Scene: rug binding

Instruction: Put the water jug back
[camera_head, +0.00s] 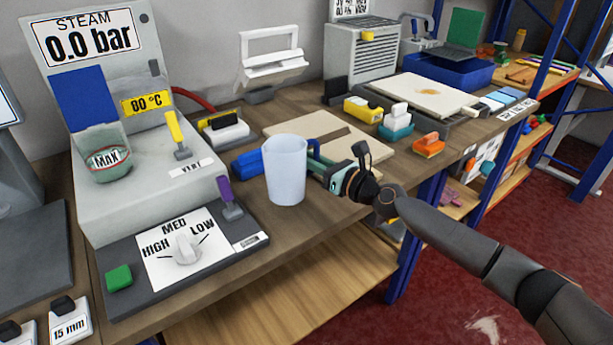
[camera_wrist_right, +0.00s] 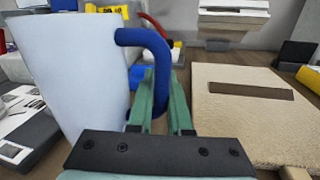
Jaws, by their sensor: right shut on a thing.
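The water jug (camera_head: 285,175) is a pale blue, upright vessel near the front of the workbench, right of the steam unit. It also shows large at the left of the right wrist view (camera_wrist_right: 70,80), with its blue handle (camera_wrist_right: 161,62) on its right side. My right gripper (camera_head: 318,165) reaches in from the right, and its green fingers (camera_wrist_right: 160,98) are shut on the handle. I cannot tell whether the jug's base touches the bench. My left gripper is not in view.
The steam unit (camera_head: 150,190) with a heat dial (camera_head: 185,250) stands left of the jug. A beige board with a dark slot (camera_head: 355,150) lies behind my right gripper. Small coloured blocks and a yellow stapler-like item (camera_head: 362,109) sit farther right.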

